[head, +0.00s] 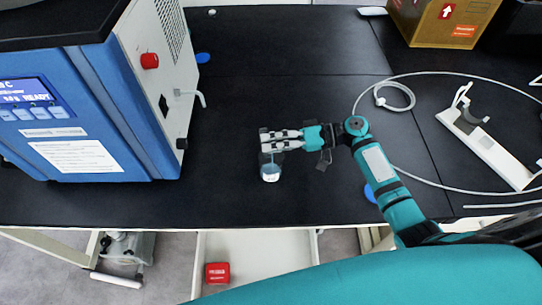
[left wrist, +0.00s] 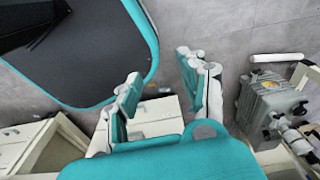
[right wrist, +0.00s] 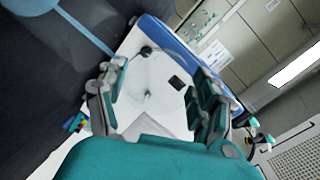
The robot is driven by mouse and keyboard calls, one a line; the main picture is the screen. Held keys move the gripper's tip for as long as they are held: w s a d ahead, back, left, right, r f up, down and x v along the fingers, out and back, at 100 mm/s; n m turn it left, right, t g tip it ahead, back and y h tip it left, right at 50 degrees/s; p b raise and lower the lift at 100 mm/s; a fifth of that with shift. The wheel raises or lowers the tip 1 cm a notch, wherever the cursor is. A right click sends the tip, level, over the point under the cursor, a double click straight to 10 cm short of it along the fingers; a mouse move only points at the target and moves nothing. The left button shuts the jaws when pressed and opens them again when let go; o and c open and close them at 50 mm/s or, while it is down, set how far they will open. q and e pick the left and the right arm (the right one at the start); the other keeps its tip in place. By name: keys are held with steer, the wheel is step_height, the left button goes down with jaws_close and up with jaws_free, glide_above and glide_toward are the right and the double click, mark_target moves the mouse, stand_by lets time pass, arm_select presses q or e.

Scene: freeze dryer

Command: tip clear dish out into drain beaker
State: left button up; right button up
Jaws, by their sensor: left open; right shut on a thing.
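My right gripper (head: 268,140) reaches in from the right over the black bench, its fingers pointing left. In the right wrist view its fingers (right wrist: 160,88) are apart, held on the clear dish, which is too see-through to make out. A small clear vessel with a pale lower part, seemingly the drain beaker (head: 270,173), shows just below the fingertips in the head view. I cannot tell whether the two touch, nor the dish's tilt. My left gripper (left wrist: 160,85) is open and empty in the left wrist view, above the floor; it is outside the head view.
The blue and white freeze dryer (head: 152,75) stands on the left of the bench, with a red knob (head: 149,61). A white stand (head: 487,145) and a looped tube lie right. A cardboard box (head: 441,22) is at the back. The bench (head: 290,60) is clear behind the gripper.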

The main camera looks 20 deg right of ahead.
steer(key=shift+w+d+f, duration=0.1)
steer(key=shift+w, duration=0.05)
steer(key=shift+b, duration=0.45)
steer(key=shift+y, duration=0.3)
steer(key=shift+b, duration=0.4)
steer(key=shift+d, duration=0.1)
steer(key=shift+y+b, duration=0.3)
steer(key=shift+b, duration=0.2)
steer(key=shift+b, duration=0.4)
